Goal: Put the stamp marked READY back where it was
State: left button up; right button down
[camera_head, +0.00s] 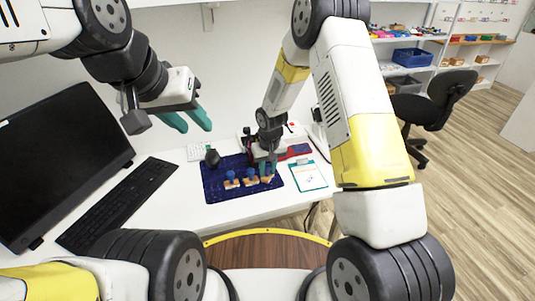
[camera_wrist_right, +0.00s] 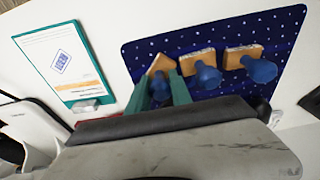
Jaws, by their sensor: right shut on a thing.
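In the head view several stamps with blue knobs and wooden bases are in a row on a dark blue dotted mat (camera_head: 214,187). The left stamp (camera_head: 231,180) and middle stamp (camera_head: 250,178) stand free; they also show in the right wrist view, at right (camera_wrist_right: 245,57) and centre (camera_wrist_right: 203,72). My right gripper (camera_head: 267,171) is shut on the stamp at the row's right end (camera_wrist_right: 161,65), its base turned against the others. Whether that base touches the mat, I cannot tell. No READY marking is legible. My left gripper (camera_head: 197,126) is open and empty, above the desk.
A teal clipboard (camera_head: 307,186) with a stamped print on its paper (camera_wrist_right: 62,62) lies right of the mat. A monitor (camera_head: 60,155) and keyboard (camera_head: 118,205) stand at left. A red object (camera_head: 296,150) lies behind the mat. The desk's front strip is clear.

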jog(key=c, duration=1.2)
grip_release()
jog(key=shift+f, duration=0.1)
jog(key=shift+o, duration=0.2)
notch_tip(320, 180, up, 12)
jog(key=s, duration=0.2)
notch_tip(320, 180, up, 10)
jog(key=t, duration=0.1)
send_over(269, 179)
jog(key=s+d, duration=0.3)
jog(key=d, duration=0.2)
jog(key=s+d+r+m+t, duration=0.1)
jog(key=s+d+r, duration=0.3)
jog(key=s+r, duration=0.3)
jog(key=s+d+r+m+t+y, duration=0.1)
jog(key=s+d+r, duration=0.3)
jog(key=s, duration=1)
notch_tip(269, 179, up, 4)
jog(key=shift+s+d+f+m+t+y, duration=0.1)
jog(key=shift+s+d+m+t+y, duration=0.25)
jog(key=shift+m+t, duration=0.25)
